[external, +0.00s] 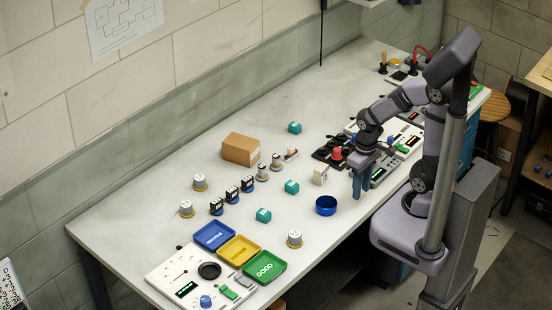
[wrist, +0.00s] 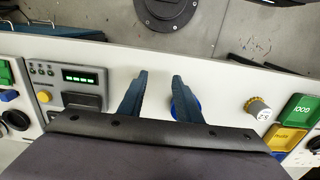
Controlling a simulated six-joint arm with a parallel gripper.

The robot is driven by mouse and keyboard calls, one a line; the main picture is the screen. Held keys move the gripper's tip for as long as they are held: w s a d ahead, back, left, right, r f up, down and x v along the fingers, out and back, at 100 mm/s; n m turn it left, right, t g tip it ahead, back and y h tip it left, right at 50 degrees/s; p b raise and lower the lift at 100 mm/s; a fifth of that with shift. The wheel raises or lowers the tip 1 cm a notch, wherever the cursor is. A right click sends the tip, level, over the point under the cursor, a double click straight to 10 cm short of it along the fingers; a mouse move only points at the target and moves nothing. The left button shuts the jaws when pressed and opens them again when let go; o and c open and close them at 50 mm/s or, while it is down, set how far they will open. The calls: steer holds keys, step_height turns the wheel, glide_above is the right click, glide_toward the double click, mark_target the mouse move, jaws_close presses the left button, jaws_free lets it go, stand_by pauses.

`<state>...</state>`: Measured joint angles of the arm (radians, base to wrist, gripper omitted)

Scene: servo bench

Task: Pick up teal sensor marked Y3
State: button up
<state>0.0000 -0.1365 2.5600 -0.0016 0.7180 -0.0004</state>
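Three teal blocks stand on the bench in the external view: one at the back (external: 294,127), one in the middle (external: 291,187) and one nearer the trays (external: 263,215). Their markings are too small to read, so I cannot tell which is Y3. My gripper (external: 361,186) hangs over the bench near its front edge, to the right of all three blocks. In the wrist view my gripper (wrist: 160,75) is open, with nothing between its fingers. No teal block is clearly seen in the wrist view.
A blue bowl (external: 326,206) stands left of my gripper, with a beige block (external: 320,174) behind it. Dark-topped parts (external: 232,194), a cardboard box (external: 240,149) and a silver knob (external: 294,238) stand further left. Blue, yellow and green trays (external: 265,268) lie at the near end.

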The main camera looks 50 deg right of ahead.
steer(key=shift+o, duration=0.6)
steer(key=shift+o, duration=1.2)
steer(key=shift+r, duration=0.15)
